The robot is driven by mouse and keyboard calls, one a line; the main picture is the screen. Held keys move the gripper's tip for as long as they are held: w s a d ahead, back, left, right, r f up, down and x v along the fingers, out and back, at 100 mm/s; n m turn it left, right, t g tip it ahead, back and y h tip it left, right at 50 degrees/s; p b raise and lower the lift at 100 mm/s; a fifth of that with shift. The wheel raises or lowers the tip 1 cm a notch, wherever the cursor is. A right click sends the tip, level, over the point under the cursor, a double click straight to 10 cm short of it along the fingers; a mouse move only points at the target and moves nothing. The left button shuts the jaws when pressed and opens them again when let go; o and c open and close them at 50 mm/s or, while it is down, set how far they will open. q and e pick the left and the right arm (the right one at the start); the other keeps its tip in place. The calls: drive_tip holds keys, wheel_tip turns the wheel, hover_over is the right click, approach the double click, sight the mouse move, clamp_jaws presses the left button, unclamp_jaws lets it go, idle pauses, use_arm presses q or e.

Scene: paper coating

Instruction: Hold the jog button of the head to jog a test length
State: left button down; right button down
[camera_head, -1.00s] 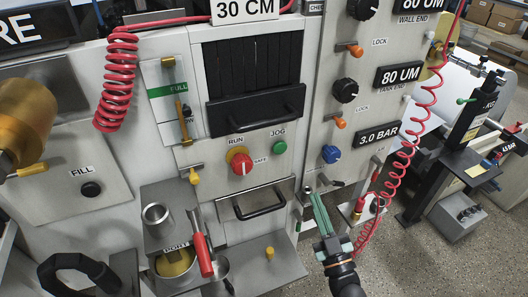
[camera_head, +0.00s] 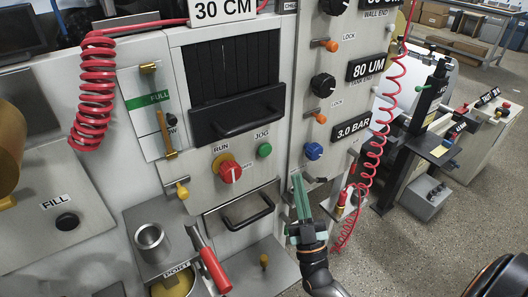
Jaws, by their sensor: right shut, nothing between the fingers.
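The jog button (camera_head: 264,150) is a round green button under the JOG label on the white machine panel. A red RUN knob (camera_head: 229,170) on a yellow base sits just left of it. My right gripper (camera_head: 298,180), with green fingers, points up, to the right of and below the jog button in the picture. Its fingers are shut with nothing between them, and it appears apart from the button. The jog button is in full view. My left gripper is not in view.
A drawer with a black handle (camera_head: 247,210) lies below the buttons. A blue knob (camera_head: 313,151) and a coiled red hose (camera_head: 371,150) are to the right. A steel shelf with a cup (camera_head: 150,240) and a red-handled tool (camera_head: 215,270) juts out below left.

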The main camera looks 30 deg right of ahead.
sight(264, 149)
drive_tip(key=shift+w, duration=0.1)
